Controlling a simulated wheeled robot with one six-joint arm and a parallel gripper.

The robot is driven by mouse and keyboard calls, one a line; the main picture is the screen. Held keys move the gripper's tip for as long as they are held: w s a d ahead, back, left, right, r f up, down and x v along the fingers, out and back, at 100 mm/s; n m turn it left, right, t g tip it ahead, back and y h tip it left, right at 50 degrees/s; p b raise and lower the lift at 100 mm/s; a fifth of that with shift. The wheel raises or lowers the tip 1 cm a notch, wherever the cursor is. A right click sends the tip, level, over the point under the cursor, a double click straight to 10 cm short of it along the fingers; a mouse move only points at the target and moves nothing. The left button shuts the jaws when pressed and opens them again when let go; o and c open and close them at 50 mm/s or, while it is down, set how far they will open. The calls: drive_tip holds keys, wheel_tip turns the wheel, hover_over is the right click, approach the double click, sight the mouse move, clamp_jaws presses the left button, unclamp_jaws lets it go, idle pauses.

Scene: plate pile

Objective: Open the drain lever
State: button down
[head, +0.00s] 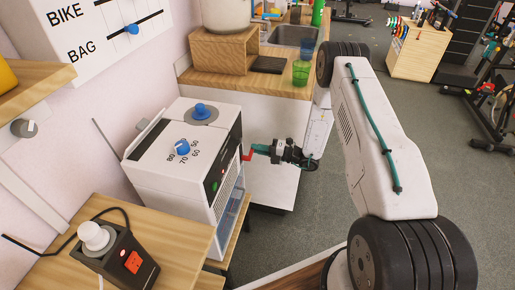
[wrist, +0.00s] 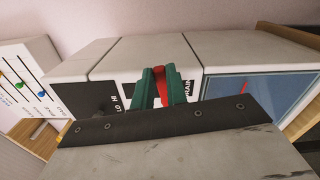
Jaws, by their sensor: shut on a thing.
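The red drain lever (head: 248,154) sticks out from the front of the white machine (head: 158,160). In the wrist view the red lever (wrist: 162,88) stands between the two green fingers of my gripper (wrist: 161,90), beside a panel marked "DRAIN" (wrist: 188,87). My gripper is shut on the lever. In the head view my gripper (head: 256,151) reaches the lever from the right. The fingers and the dark gripper body hide part of the lever in the wrist view.
A blue dial (head: 182,147) marked with numbers is on the machine's top. A black box with a white knob (head: 94,236) stands on the wooden table (head: 180,222) in front. A counter with a sink (head: 293,37) is behind.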

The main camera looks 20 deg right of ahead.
drive_tip(key=shift+w+d+f+m, duration=0.15)
drive_tip(key=shift+f+m, duration=0.25)
drive_tip(key=shift+m, duration=0.6)
drive_tip(key=c, duration=1.4)
unclamp_jaws()
drive_tip(key=shift+f, duration=0.1)
drive_tip(key=v, duration=0.7)
drive_tip(key=shift+s+d, duration=0.25)
drive_tip(key=shift+s, duration=0.05)
